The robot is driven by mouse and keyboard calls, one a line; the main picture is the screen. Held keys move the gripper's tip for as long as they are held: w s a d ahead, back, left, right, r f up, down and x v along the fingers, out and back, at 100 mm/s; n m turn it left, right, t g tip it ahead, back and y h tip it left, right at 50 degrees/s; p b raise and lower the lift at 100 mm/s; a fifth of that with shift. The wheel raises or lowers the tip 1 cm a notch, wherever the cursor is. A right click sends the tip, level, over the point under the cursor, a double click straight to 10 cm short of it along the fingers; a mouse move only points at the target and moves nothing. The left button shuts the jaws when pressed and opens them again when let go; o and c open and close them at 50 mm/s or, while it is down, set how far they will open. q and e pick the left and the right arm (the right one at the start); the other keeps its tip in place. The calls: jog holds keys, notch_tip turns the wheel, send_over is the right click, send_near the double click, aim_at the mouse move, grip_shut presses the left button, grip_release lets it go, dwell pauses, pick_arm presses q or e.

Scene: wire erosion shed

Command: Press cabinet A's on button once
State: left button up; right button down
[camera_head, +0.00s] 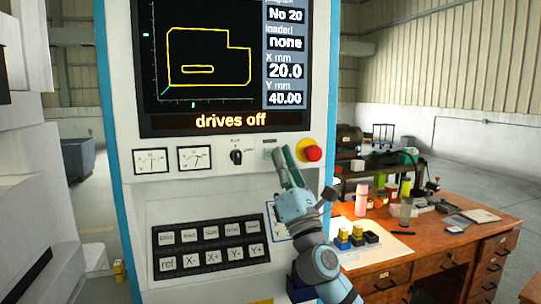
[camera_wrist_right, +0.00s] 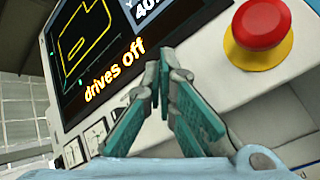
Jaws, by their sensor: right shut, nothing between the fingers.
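The cabinet (camera_head: 165,208) is white with blue edges, and its screen (camera_head: 205,121) reads "drives off". I cannot read a letter A on it. A small pale greenish square (camera_head: 268,152), perhaps the on button, shows just left of my right gripper's fingertips and is partly hidden by them. My right gripper (camera_head: 281,151) is shut and empty, its teal fingers pointing up at the panel. In the right wrist view the fingertips (camera_wrist_right: 160,72) meet in front of the panel below the screen. I cannot tell whether they touch it. My left gripper is out of view.
A red mushroom button on a yellow base (camera_head: 312,153) sits close right of the fingertips. A black rotary knob (camera_head: 236,157) and two dials (camera_head: 194,159) are to the left. A black keypad (camera_head: 211,246) is below. A cluttered wooden desk (camera_head: 430,247) stands at right.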

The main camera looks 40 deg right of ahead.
jog(key=shift+w, duration=0.1)
jog(key=shift+w+d, duration=0.15)
jog(key=shift+w, duration=0.1)
jog(key=shift+w+d, duration=0.1)
jog(key=shift+w, duration=0.25)
dwell(0.6)
jog(key=shift+s+a, duration=0.25)
jog(key=shift+s, duration=0.55)
jog(key=s, duration=0.1)
jog(key=s+a, duration=0.1)
jog(key=s, duration=0.1)
jog(key=s+p, duration=0.1)
jog(key=shift+s+a, duration=0.35)
